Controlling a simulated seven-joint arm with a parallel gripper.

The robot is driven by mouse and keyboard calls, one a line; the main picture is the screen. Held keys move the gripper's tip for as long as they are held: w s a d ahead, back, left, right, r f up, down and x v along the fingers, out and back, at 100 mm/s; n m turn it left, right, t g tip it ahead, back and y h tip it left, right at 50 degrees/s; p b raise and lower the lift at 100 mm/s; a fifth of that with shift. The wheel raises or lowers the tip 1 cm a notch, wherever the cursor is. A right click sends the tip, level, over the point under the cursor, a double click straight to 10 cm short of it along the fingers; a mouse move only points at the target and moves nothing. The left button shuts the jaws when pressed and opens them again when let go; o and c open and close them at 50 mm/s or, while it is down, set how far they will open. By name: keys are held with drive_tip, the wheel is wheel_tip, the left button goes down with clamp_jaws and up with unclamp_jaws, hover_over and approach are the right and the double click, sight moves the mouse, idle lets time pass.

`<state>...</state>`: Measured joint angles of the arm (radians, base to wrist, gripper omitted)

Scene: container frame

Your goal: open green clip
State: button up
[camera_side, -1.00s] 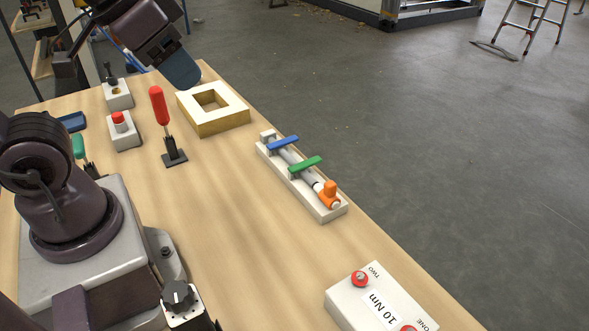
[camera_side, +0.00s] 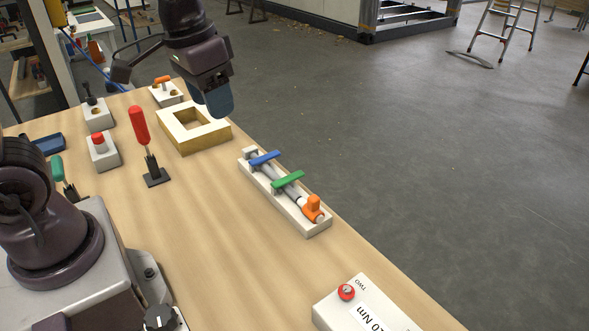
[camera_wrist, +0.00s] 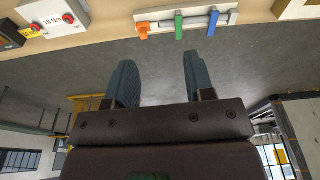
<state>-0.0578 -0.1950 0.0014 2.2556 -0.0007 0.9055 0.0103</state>
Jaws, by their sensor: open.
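The green clip (camera_side: 288,180) lies across a grey rod on a long white tray (camera_side: 318,230) near the table's right edge. A blue clip (camera_side: 265,158) crosses the same rod beside it, and an orange fitting (camera_side: 313,207) sits at the near end. In the wrist view the green clip (camera_wrist: 179,24) shows at the top, between the orange fitting (camera_wrist: 143,30) and the blue clip (camera_wrist: 213,22). My gripper (camera_side: 219,103) is up by the wooden frame, apart from the clips. In the wrist view my gripper (camera_wrist: 158,70) is open with nothing between its fingers.
A square wooden frame (camera_side: 180,141) stands at the back. A red-handled lever (camera_side: 139,125) stands upright left of the tray. A white box with red buttons (camera_side: 335,305) is at the front right. The tabletop (camera_side: 220,230) between them is clear.

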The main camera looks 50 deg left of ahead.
sight(296, 174)
drive_tip(key=w+a+f+g, duration=0.1)
drive_tip(key=w+a+f, duration=0.1)
drive_tip(key=w+f, duration=0.6)
drive_tip(key=w+a+f+g, duration=0.15)
drive_tip(key=w+f, duration=0.35)
drive_tip(key=w, duration=0.6)
drive_tip(key=shift+m+t, duration=0.25)
drive_tip(key=shift+m, duration=0.05)
drive_tip(key=f, duration=0.8)
drive_tip(key=a+f, duration=0.1)
drive_tip(key=f, duration=0.3)
drive_tip(key=shift+f, duration=0.1)
clamp_jaws()
